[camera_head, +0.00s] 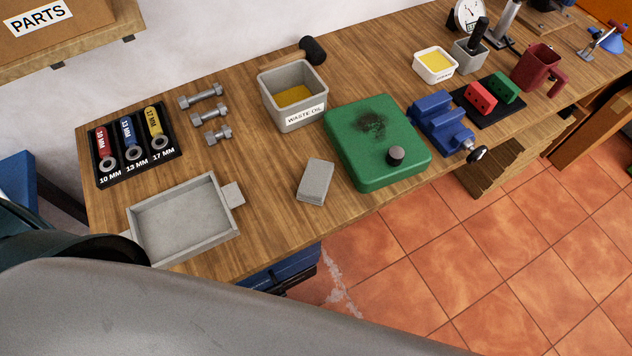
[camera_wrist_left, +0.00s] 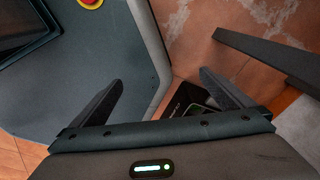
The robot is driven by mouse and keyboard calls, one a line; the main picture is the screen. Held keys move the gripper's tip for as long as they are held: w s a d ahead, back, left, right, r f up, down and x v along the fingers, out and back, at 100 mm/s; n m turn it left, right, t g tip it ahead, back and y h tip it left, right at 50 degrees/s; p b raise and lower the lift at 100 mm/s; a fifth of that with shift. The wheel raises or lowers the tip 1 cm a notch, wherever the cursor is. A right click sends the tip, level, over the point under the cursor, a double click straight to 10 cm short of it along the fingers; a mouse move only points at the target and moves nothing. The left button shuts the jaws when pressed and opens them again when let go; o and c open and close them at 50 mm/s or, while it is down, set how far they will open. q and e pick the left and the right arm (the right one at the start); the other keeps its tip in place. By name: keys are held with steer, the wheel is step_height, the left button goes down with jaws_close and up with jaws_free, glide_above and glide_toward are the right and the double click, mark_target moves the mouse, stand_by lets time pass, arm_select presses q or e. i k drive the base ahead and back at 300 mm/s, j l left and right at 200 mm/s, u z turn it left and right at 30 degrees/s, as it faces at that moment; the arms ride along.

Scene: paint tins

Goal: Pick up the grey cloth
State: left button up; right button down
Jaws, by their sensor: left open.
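The grey cloth (camera_head: 315,182) lies folded on the wooden workbench (camera_head: 275,216), near its front edge. It sits between the grey tray and the green case, apart from both. My left gripper (camera_wrist_left: 160,95) shows only in the left wrist view. Its two dark fingers are spread apart with nothing between them. It hangs over my own base and the tiled floor, away from the bench top. The cloth is not in the wrist view. My right gripper is in neither view.
A grey tray (camera_head: 232,222) stands left of the cloth and a green case (camera_head: 345,150) right of it. Behind are a waste oil bin (camera_head: 293,118), several bolts (camera_head: 211,110) and a wrench holder (camera_head: 108,175). A blue vise (camera_head: 432,112) is further right. Bare wood surrounds the cloth.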

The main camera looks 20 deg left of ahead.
mark_target(313, 187)
steer(key=l+u, duration=0.15)
steer(key=u, duration=0.35)
steer(key=i+l+u, duration=0.1)
steer(key=u, duration=0.4)
steer(key=l+u, duration=0.25)
steer(key=u, duration=0.25)
steer(key=l+u, duration=0.15)
steer(key=l, duration=0.25)
steer(key=k+l+u, duration=0.2)
steer(key=l, duration=0.2)
steer(key=l+u, duration=0.15)
steer(key=l, duration=0.3)
steer(key=k+l+u, duration=0.15)
steer(key=l, duration=0.2)
steer(key=k+l, duration=0.1)
steer(key=l, duration=0.15)
steer(key=k+l, duration=0.1)
steer(key=l, duration=0.2)
